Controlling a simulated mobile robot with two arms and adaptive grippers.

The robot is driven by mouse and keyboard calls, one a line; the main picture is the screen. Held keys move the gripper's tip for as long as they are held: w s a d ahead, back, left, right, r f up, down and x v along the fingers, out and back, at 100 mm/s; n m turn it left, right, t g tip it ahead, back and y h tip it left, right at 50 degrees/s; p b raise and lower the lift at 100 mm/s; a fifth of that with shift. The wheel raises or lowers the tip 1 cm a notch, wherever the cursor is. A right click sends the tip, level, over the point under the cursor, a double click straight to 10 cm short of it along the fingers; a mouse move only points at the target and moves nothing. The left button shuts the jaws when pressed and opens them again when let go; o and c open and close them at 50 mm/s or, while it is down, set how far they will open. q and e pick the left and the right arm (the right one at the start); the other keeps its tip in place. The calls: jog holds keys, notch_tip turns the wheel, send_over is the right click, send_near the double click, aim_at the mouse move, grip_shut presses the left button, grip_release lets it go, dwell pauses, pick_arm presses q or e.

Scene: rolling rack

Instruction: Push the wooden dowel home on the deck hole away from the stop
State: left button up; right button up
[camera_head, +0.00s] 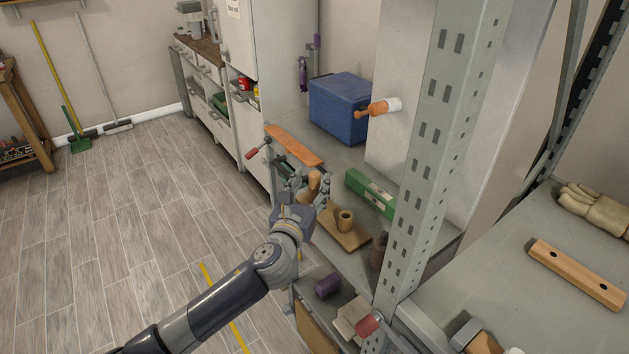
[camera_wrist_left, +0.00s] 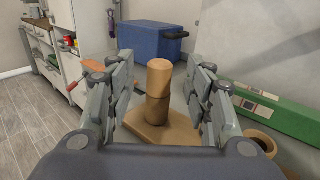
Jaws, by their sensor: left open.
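The wooden dowel (camera_head: 314,181) stands upright on the left part of a wooden deck (camera_head: 356,239). My left gripper (camera_head: 308,192) is open, with one finger on each side of the dowel and a gap on both sides. A second hollow round collar (camera_head: 344,219) stands on the deck to the right; it also shows in the wrist view (camera_wrist_left: 262,142). I cannot make out which part is the stop. My right gripper is not in view.
A green box (camera_head: 370,193) lies behind the deck, and a blue bin (camera_head: 340,106) is farther back. An orange board (camera_head: 293,146) lies at the shelf's left edge. A grey rack post (camera_head: 437,145) rises to the right. A dark brown bottle (camera_head: 378,250) is near the deck.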

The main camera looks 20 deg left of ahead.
aim_at(313, 180)
pick_arm(q)
jog(key=shift+w+f, duration=0.15)
jog(key=shift+w, duration=1.7)
jog(key=shift+s, duration=0.1)
jog(key=shift+c, duration=0.6)
jog(key=c, duration=0.9)
jog(key=shift+c, duration=0.2)
